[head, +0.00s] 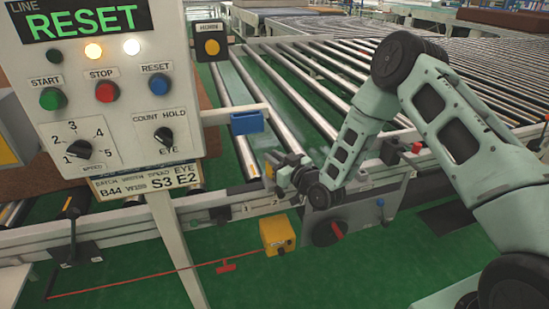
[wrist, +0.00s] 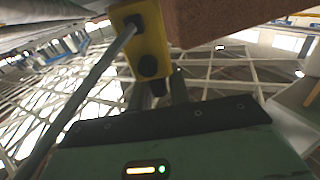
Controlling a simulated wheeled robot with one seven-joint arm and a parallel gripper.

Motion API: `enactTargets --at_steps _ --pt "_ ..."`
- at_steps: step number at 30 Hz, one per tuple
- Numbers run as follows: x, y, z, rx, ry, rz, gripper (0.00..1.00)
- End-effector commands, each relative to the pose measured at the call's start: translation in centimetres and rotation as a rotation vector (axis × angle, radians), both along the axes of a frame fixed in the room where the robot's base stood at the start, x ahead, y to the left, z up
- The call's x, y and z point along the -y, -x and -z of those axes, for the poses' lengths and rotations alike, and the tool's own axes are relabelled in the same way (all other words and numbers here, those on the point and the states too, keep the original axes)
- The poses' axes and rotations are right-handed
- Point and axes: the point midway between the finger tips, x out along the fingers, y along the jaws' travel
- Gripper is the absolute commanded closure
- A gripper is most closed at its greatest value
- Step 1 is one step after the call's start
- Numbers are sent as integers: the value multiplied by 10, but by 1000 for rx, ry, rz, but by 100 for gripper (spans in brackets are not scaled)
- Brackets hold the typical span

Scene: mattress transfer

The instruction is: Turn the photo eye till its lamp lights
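A small yellow housing (wrist: 149,42) with dark round parts shows close up in the wrist view; it looks like the photo eye, and I see no lit lamp on its visible face. A small yellow patch (head: 268,171) shows at the conveyor's near rail in the head view, beside my gripper (head: 284,168). In the wrist view the dark fingers of my gripper (wrist: 166,88) are close below the housing. Their tips overlap its lower end, so I cannot tell whether they touch or grip it.
The control panel (head: 104,118) reads RESET, with amber and white lamps lit. A blue box (head: 247,122) sits on a bracket over the rollers. A yellow box (head: 277,235) and red cord (head: 140,279) are low in front. A brown block (wrist: 225,20) is close beside the housing.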

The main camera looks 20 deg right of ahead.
Motion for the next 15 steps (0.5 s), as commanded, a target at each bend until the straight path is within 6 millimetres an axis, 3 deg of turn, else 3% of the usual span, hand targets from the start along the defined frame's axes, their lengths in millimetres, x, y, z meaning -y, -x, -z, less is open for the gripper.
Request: enactTargets --at_steps 8,15 --pt "0 0 0 1 -1 8 100" --pt "-2 0 2 2 -4 150 100"
